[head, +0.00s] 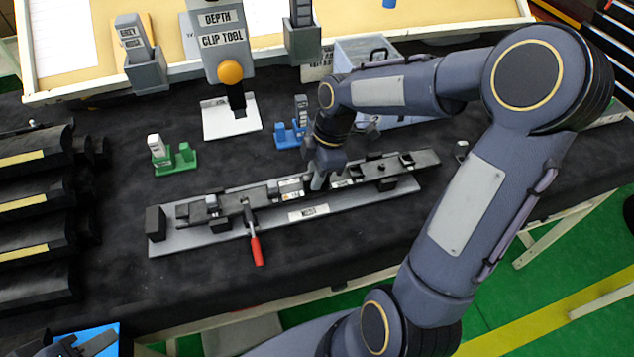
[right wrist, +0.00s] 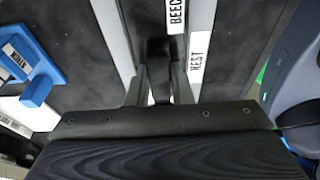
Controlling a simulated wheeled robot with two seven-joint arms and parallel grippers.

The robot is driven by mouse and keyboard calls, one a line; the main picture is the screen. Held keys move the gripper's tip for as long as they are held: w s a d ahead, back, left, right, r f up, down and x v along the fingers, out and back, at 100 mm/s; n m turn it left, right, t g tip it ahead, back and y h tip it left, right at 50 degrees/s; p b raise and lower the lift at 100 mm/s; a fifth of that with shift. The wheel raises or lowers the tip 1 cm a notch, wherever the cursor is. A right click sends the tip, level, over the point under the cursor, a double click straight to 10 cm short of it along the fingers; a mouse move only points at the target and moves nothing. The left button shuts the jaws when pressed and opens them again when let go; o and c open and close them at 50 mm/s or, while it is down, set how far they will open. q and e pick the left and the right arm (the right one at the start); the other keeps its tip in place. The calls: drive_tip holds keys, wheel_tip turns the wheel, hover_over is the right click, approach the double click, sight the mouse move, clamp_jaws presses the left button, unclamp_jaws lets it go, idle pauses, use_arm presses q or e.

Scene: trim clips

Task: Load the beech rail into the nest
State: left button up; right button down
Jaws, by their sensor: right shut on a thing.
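The beech rail, a long dark bar with a white label (head: 290,186), lies lengthwise over the nest, a grey base plate (head: 340,207) with dark blocks. Its right end reaches past the plate. A gap shows between its left end and the nest's left end block (head: 155,223). My right gripper (head: 318,182) is shut on the rail near its middle. In the right wrist view the fingers (right wrist: 160,88) straddle the dark bar, beside a "BEECH" label. Whether the rail is seated is hard to tell. My left gripper (head: 75,346) seems partly visible at the bottom left; its jaws are unclear.
A red-handled clamp (head: 256,249) sticks out in front of the nest. Green (head: 176,160) and blue (head: 290,136) clip holders stand behind it. The clip tool (head: 230,72) with an orange knob is at the back. Black bins (head: 35,210) fill the left side.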

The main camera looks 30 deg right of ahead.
sight(311, 175)
drive_tip(key=shift+w+a+f+b, duration=0.1)
drive_tip(key=shift+w+a+b, duration=0.05)
drive_tip(key=shift+a, duration=0.55)
drive_tip(key=shift+w+a+f+b, duration=0.1)
drive_tip(key=shift+a+b, duration=0.05)
drive_tip(key=shift+a, duration=0.55)
idle(0.5)
drive_tip(key=c, duration=1.2)
unclamp_jaws()
drive_tip(key=v, duration=0.8)
drive_tip(key=shift+w+r, duration=0.1)
